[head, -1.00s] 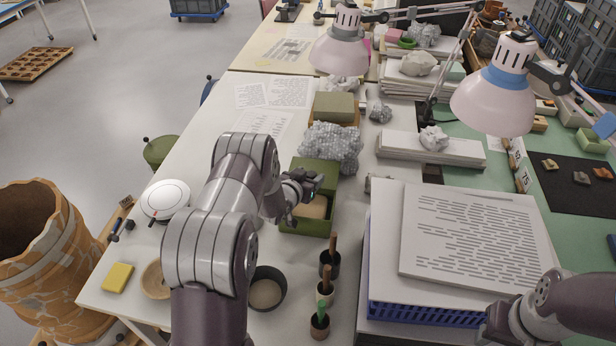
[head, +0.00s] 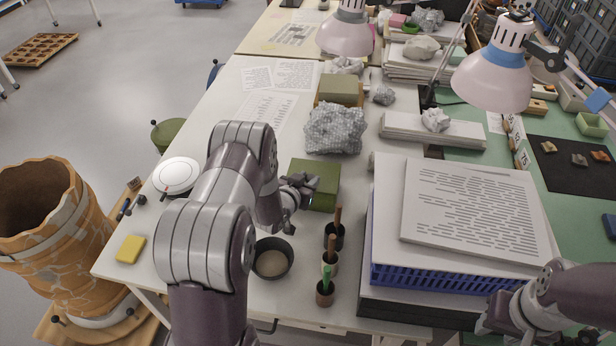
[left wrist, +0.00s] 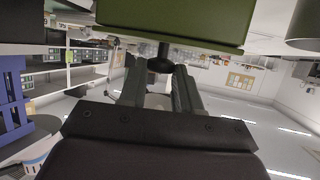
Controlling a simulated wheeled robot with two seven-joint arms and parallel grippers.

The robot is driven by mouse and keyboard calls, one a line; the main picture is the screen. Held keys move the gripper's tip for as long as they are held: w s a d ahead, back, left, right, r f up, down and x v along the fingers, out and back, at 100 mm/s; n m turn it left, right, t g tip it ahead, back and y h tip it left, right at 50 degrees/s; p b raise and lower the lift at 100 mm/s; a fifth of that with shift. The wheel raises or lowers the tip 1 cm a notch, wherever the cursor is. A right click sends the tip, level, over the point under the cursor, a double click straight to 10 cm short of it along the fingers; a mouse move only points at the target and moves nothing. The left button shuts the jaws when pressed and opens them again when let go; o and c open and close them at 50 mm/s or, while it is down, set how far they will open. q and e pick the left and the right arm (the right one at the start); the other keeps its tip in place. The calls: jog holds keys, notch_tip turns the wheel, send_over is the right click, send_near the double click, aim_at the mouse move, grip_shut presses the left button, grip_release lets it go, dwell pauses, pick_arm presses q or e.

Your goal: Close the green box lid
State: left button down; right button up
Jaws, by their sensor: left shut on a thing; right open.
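The green box (head: 322,203) stands on the white table, just right of my left forearm. Its green lid (head: 318,172) lies down over the top, and the inside is hidden. My left gripper (head: 306,190) is at the box's near left side. In the left wrist view, my left gripper's fingers (left wrist: 160,75) are shut on a dark round knob (left wrist: 160,62) beside the green lid or box wall (left wrist: 180,20); I cannot tell which part that is. My right gripper (head: 490,322) is open and empty at the lower right, in front of the paper stack.
A blue crate (head: 430,280) under a paper stack (head: 475,215) is on the right.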

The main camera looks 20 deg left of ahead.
pick_arm(q)
jog(key=shift+s+f, duration=0.15)
jog(key=c, duration=0.8)
grip_release()
jog(key=shift+s, duration=0.1)
jog(key=v, duration=1.3)
